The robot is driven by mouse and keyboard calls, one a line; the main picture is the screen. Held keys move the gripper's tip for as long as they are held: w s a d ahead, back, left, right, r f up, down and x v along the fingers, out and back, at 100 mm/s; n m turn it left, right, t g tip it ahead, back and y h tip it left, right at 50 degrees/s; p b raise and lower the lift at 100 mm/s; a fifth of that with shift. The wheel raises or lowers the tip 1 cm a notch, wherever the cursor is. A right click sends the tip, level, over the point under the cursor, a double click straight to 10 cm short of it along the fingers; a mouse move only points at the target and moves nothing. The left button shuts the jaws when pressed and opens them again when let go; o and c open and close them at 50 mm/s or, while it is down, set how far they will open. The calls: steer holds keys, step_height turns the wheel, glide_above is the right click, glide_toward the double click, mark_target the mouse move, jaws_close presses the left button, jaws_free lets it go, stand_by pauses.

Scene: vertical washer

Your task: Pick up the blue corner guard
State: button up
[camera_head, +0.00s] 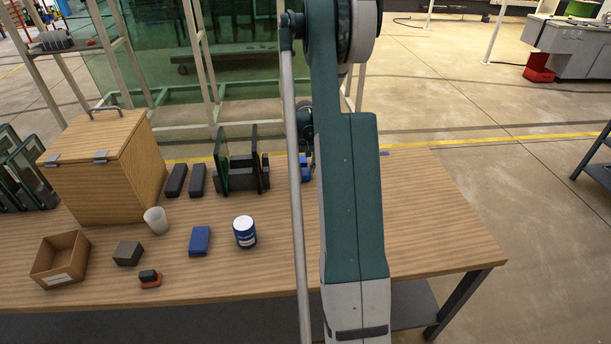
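A small blue piece (305,168) shows at the table's back, just left of my arm and partly hidden by it; it may be the blue corner guard, but its full shape is not clear. A blue block (200,240) lies in the open on the middle of the table. My arm comes down across the picture in front of the table. A dark part of my arm's end shows behind the upper link, above the small blue piece. My gripper's fingers are hidden, so I cannot see whether they hold or touch anything.
Left are a blue-and-white jar (245,232), a white cup (156,220), a dark block (128,253), an open box (60,259) and a lidded wooden box (100,170). Dark racks with glass panes (222,160) stand behind.

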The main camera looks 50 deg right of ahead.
mark_target(305, 172)
stand_by(0.3)
steer(key=shift+r+p, duration=0.65)
steer(key=shift+r, duration=4.35)
steer(key=shift+r, duration=0.15)
